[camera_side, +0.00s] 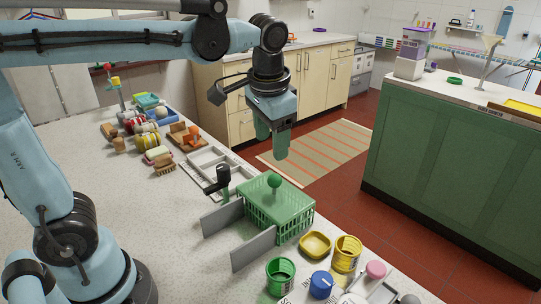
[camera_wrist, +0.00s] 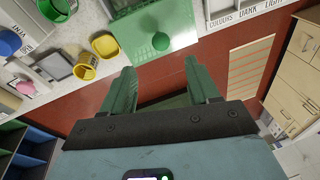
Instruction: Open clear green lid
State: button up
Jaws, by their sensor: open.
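The clear green lid (camera_side: 288,201) lies flat over a green basket (camera_side: 282,227) near the edge of the counter. A round green knob (camera_side: 274,181) stands on it. In the wrist view the lid (camera_wrist: 183,20) is at the top, partly cut off, with its knob (camera_wrist: 161,41) above the gap between my fingers. My gripper (camera_side: 273,147) is open and empty, pointing down, and appears higher than the knob and apart from it. Its two green fingers also show spread in the wrist view (camera_wrist: 160,76).
Two grey upright panels (camera_side: 254,249) stand by the basket's front left. A yellow dish (camera_side: 315,245), yellow bucket (camera_side: 346,254), green cup (camera_side: 280,276) and blue pot (camera_side: 321,284) stand at front right. A black-topped green object (camera_side: 221,180) stands left of the lid. The counter's left part is bare.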

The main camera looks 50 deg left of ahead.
aim_at(275, 176)
jog(key=shift+g+y, duration=0.3)
jog(key=shift+g, duration=0.4)
jog(key=f, duration=0.3)
jog(key=w+a+f, duration=0.1)
jog(key=f, duration=0.3)
jog(key=w+f, duration=0.1)
jog(key=f, duration=0.3)
jog(key=shift+w+a, duration=0.15)
jog(key=shift+a, duration=0.05)
grip_shut()
